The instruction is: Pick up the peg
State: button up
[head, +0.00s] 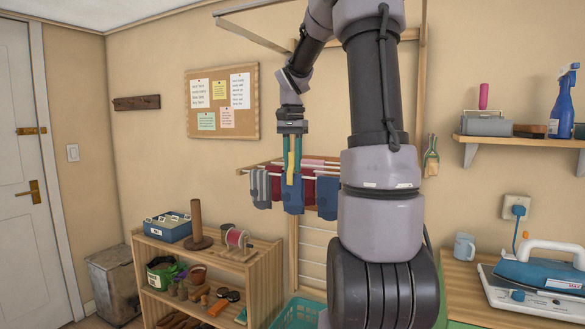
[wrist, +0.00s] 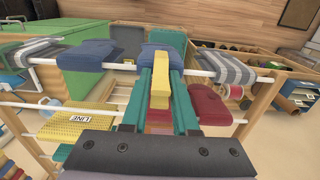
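A yellow peg (head: 291,167) stands upright over a blue cloth (head: 292,198) hanging on the drying rack's front rail. In the wrist view the peg (wrist: 160,87) lies between the two teal fingers of my gripper (wrist: 161,70), with the blue cloth (wrist: 162,56) just past the fingertips. In the head view my gripper (head: 291,180) points down, its fingers on both sides of the peg. The fingers are very close to the peg's sides; I cannot tell whether they press on it.
A wooden shelf (head: 263,290) stands left of the rack. A green basket (head: 298,314) is on the floor below.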

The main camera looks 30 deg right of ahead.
grip_shut()
notch_tip(320, 180, up, 10)
jog(key=shift+r, duration=0.1)
dwell(1.0)
